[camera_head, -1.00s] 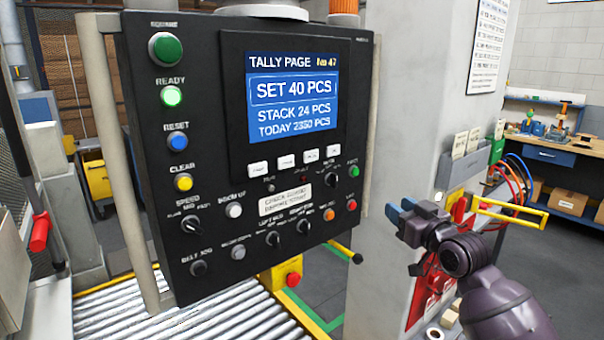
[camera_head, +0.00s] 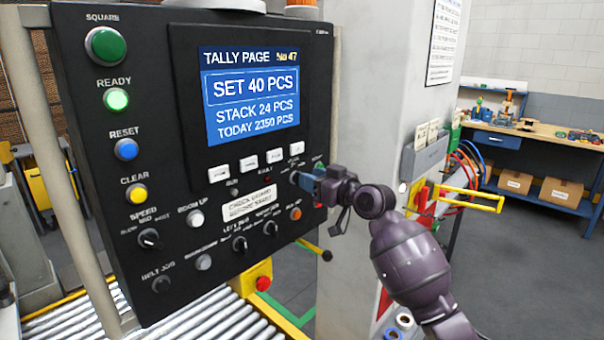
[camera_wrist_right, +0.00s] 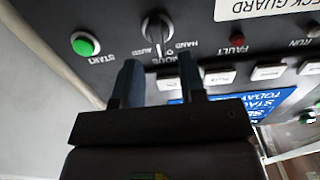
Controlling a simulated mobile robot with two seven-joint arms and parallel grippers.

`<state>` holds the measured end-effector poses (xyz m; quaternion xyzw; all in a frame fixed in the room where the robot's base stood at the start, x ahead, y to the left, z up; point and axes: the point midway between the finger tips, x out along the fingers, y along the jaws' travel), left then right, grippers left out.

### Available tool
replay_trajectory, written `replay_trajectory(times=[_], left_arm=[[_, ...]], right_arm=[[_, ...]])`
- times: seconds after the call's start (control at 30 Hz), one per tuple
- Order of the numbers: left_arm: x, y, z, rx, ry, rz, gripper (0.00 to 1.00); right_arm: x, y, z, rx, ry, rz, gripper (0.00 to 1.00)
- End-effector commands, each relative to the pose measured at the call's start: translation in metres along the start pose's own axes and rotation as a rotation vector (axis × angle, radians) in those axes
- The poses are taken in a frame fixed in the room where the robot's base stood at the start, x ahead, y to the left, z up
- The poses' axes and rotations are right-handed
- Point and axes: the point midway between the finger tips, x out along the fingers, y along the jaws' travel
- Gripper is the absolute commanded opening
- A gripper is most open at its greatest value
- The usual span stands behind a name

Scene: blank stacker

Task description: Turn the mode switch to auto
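The mode switch (camera_wrist_right: 157,30) is a dark rotary knob on the black control panel (camera_head: 60,60). In the wrist view its labels appear upside down, with the hand label to its right and the auto label to its lower left. In the head view the mode switch (camera_head: 295,178) is partly covered by my right gripper (camera_head: 308,182), which is close to the panel. In the wrist view my right gripper (camera_wrist_right: 160,82) has its two blue fingers apart, with nothing between them and the knob just beyond the tips. My left gripper is out of view.
A green start button (camera_wrist_right: 86,43) and a red fault lamp (camera_wrist_right: 238,38) flank the switch. Other knobs, buttons and a tally screen (camera_head: 250,95) fill the panel. A grey pillar (camera_head: 375,80) stands to the right, and a roller conveyor (camera_head: 190,325) runs below.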

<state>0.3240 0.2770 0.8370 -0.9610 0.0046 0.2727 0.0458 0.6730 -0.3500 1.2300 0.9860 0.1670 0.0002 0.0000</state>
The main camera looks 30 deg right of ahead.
Motion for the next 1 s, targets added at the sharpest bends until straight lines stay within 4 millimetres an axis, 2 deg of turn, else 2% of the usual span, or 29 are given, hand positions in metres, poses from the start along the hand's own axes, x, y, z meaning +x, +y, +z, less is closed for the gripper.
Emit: replay_trajectory(times=[0.1, 0.3, 0.67, 0.87, 1.0], left_arm=[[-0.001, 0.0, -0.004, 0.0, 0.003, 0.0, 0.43], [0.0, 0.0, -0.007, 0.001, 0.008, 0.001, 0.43], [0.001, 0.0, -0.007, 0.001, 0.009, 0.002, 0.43], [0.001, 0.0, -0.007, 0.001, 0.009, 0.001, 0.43], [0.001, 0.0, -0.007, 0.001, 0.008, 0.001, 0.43]], right_arm=[[0.017, -0.001, -0.001, 0.001, 0.0, -0.001, 0.37], [0.033, -0.001, 0.0, 0.001, 0.0, 0.0, 0.37], [0.037, -0.001, 0.001, 0.0, -0.001, 0.0, 0.37], [0.036, -0.001, 0.001, 0.0, -0.001, 0.0, 0.07], [0.036, -0.001, 0.001, 0.004, -0.001, 0.0, 0.05]])
